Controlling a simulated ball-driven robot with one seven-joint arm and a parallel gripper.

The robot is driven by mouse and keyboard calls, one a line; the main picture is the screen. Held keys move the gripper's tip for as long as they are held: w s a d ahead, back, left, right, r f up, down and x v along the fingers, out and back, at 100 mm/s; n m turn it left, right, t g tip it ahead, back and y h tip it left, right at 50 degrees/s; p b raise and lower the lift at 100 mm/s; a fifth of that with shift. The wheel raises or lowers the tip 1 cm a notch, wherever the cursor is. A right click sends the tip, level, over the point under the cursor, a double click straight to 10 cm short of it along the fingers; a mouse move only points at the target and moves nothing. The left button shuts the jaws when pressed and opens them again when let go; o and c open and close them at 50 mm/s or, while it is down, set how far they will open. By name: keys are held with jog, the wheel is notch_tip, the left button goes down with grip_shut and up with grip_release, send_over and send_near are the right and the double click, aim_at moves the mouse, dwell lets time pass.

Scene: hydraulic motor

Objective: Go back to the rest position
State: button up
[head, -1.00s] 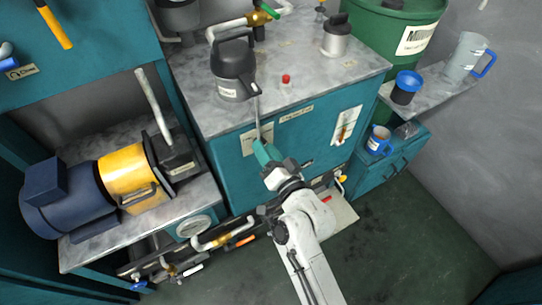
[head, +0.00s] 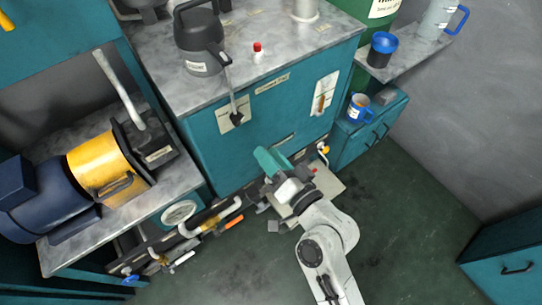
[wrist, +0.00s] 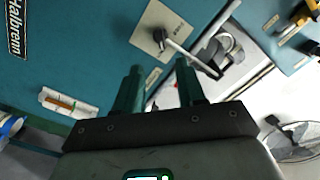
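My gripper (head: 268,160) is in front of the teal cabinet in the head view, teal fingers toward its lower front. In the wrist view the two fingers (wrist: 158,78) stand apart with nothing between them. A metal lever with a black knob (head: 236,118) hangs over the cabinet's front, clear of my gripper. The knob lies over a labelled plate. The lever also shows in the wrist view (wrist: 190,57), beyond my fingertips. My white arm reaches up from the bottom of the head view.
The teal cabinet (head: 205,135) carries a black jug (head: 200,42) and a red-topped item (head: 257,50). A yellow and blue motor (head: 100,168) sits at left, with pipes (head: 190,240) below. A blue mug (head: 358,108) stands at right. The floor (head: 410,225) at lower right is clear.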

dwell(0.4)
jog(key=s+d+f+n+g+h+p, duration=0.2)
jog(key=s+d+g+h+p, duration=0.8)
jog(key=s+d, duration=1.5)
jog(key=d+g, duration=0.1)
jog(key=g, duration=0.3)
jog(key=shift+s+d+f, duration=0.2)
jog(key=shift+s+d, duration=0.05)
jog(key=shift+c, duration=0.4)
